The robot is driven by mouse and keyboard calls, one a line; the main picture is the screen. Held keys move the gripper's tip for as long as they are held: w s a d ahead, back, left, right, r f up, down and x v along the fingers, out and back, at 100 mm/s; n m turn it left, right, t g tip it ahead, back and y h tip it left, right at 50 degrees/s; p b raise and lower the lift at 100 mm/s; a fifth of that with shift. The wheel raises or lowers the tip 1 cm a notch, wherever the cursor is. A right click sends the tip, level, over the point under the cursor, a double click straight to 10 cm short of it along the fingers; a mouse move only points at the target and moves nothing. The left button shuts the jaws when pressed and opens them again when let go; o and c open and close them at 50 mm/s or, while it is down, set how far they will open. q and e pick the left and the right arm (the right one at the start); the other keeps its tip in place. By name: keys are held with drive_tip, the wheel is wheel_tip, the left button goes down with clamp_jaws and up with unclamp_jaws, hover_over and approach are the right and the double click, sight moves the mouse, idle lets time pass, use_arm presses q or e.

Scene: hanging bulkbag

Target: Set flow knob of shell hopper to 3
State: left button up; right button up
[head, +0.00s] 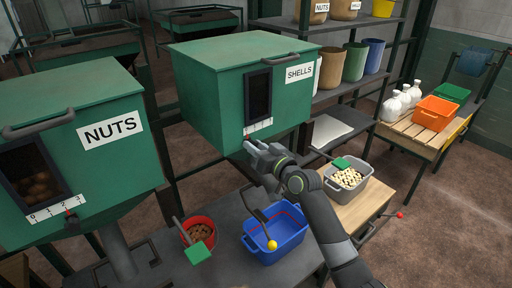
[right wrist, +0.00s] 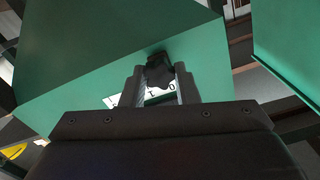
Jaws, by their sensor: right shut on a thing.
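The shell hopper (head: 230,90) is a green box labelled SHELLS with a dark window. A white number scale (head: 258,127) sits below the window. In the right wrist view the scale (right wrist: 150,95) is upside down, with 0 and 1 showing. My right gripper (head: 250,147) is at the hopper's lower front, just under the scale. In the right wrist view, my gripper (right wrist: 160,76) is shut on a black flow knob (right wrist: 159,66). The pointer is hidden in both views, so the setting cannot be read. My left gripper is not in view.
A nut hopper (head: 75,115) with its own scale (head: 50,212) stands left. Below are a red bucket (head: 198,233), a blue bin (head: 280,246) and a grey bin (head: 349,198). An orange crate (head: 437,110) stands on a table at right.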

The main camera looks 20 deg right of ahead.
sight(270, 130)
clamp_jaws()
drive_tip(key=w+d+b, duration=0.1)
drive_tip(key=d+b, duration=0.3)
drive_tip(key=d, duration=0.1)
drive_tip(key=w+d+b, duration=0.1)
drive_tip(key=d+b, duration=0.1)
drive_tip(key=shift+w+d+f+b, duration=0.15)
drive_tip(key=shift+w+f+b, duration=0.15)
drive_tip(key=shift+b, duration=0.1)
drive_tip(key=shift+w+d+r+b, duration=0.15)
drive_tip(key=shift+w+d+b, duration=0.1)
drive_tip(key=shift+d+b, duration=0.3)
drive_tip(key=shift+d+r, duration=0.1)
drive_tip(key=shift+r, duration=0.1)
